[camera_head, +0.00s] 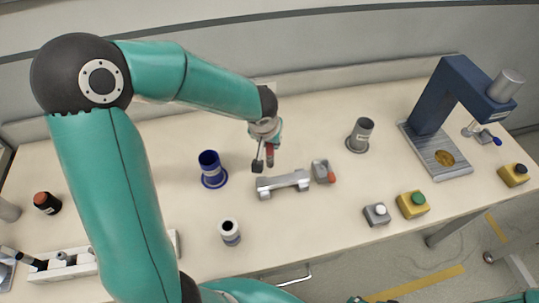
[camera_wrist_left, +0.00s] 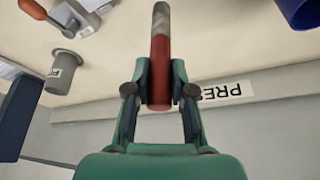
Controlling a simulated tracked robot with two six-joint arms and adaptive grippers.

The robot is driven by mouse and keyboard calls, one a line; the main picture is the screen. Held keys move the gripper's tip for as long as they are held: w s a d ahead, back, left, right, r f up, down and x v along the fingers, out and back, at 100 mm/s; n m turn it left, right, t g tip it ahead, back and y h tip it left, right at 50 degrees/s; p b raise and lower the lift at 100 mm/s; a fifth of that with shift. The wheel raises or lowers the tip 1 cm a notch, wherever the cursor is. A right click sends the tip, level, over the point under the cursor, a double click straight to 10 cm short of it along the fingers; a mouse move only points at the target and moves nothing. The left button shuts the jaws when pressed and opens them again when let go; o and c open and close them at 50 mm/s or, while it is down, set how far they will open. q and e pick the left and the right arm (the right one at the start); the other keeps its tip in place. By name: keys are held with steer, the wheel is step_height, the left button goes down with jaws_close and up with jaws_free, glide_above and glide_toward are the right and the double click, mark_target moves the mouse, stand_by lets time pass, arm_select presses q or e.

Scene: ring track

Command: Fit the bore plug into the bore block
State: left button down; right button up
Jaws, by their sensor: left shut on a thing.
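My left gripper (camera_head: 264,161) is shut on a slim red rod with a grey end, which I take for the bore plug (camera_head: 270,155). In the left wrist view the rod (camera_wrist_left: 160,62) stands between the two fingertips (camera_wrist_left: 159,90), its grey end pointing away from the gripper. In the head view it hangs over the table, just behind a silver fixture (camera_head: 284,184). A small grey block with an orange-red handle (camera_head: 322,170) sits right of that fixture. I cannot tell for sure which piece is the bore block. My right gripper is out of view.
A blue cup (camera_head: 211,168) and a white cylinder with a dark hole (camera_head: 230,233) stand left of the fixture. A grey cup (camera_head: 361,135), button boxes (camera_head: 412,205) and a blue press (camera_head: 436,98) stand right. A white rack (camera_head: 65,266) lies front left.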

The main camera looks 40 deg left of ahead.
mark_target(269, 154)
arm_select(q)
steer(key=shift+f+b, duration=0.75)
steer(key=shift+f, duration=2.45)
steer(key=c, duration=1)
jaws_free()
